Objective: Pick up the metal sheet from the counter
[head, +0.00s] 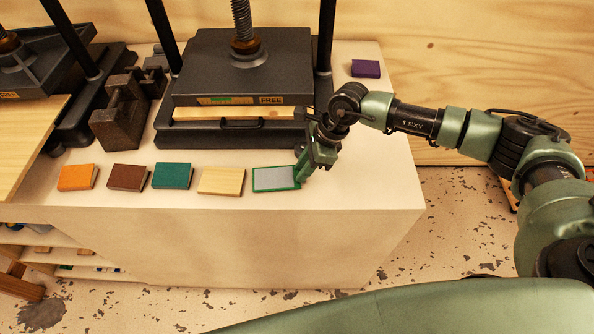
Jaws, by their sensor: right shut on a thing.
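A flat grey metal sheet (273,179) with a green border lies on the pale counter (120,199), near its front edge at the right end of a row of blocks. My right gripper (303,175) is at the sheet's right edge, pointing down, and is shut on it. The fingertips are small and partly hidden by the gripper body. The sheet looks level and at or very close to the counter top; I cannot tell if there is a gap. My left gripper is not in view.
A dark press (240,70) stands right behind the sheet. Orange (76,177), brown (127,177), teal (172,175) and pale wooden (221,181) blocks lie in a row to its left. A purple block (365,68) is at the back right. The counter's right front is clear.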

